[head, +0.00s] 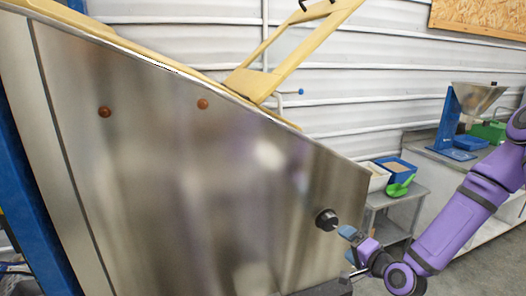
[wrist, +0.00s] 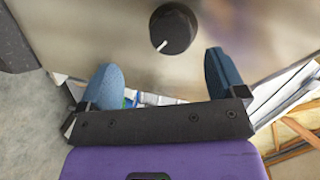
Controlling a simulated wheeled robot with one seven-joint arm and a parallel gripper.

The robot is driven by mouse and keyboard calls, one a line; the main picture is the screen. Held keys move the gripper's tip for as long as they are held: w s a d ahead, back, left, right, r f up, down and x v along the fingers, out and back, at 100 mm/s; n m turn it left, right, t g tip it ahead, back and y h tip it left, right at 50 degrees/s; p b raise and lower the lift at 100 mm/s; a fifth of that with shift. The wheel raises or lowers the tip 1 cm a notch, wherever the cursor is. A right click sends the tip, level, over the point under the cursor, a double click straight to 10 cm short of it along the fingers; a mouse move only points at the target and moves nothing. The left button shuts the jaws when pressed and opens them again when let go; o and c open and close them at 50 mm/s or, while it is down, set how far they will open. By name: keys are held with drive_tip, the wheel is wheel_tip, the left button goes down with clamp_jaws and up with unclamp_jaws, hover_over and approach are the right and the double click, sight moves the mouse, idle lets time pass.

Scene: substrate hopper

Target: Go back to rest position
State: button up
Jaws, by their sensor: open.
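My gripper (head: 348,236) is at the lower right of the large metal hopper (head: 200,190) in the head view. Its two blue fingers are spread apart and empty in the wrist view (wrist: 168,78). A black round knob (head: 326,219) sits on the hopper's front panel, just left of and above my fingertips. In the wrist view the knob (wrist: 173,29) lies ahead of the gap between the fingers, with a white mark at its lower left. The fingers look apart from the knob.
A small grey table (head: 408,199) with a white bin (head: 377,176), a blue bin (head: 397,168) and a green scoop (head: 400,188) stands behind my arm. A counter with a small blue-framed hopper (head: 448,122) is at the right. A yellow frame (head: 290,55) tops the large hopper.

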drive_tip(key=s+d+r+n+g+h, duration=0.3)
drive_tip(key=s+r+n+g+h, duration=0.1)
drive_tip(key=r, duration=0.6)
drive_tip(key=s+d+r+n+g+h, duration=0.25)
drive_tip(key=s+r+n, duration=0.2)
drive_tip(key=r, duration=0.55)
drive_tip(key=s+r+g, duration=0.1)
drive_tip(key=s+r, duration=0.5)
drive_tip(key=s, duration=0.4)
drive_tip(key=s+a+r+n+g, duration=0.1)
drive_tip(key=s+r, duration=0.5)
drive_tip(key=s, duration=0.3)
drive_tip(key=shift+s+a+r+g, duration=0.25)
drive_tip(key=shift+s+r+g, duration=0.05)
drive_tip(key=shift+s+g, duration=0.1)
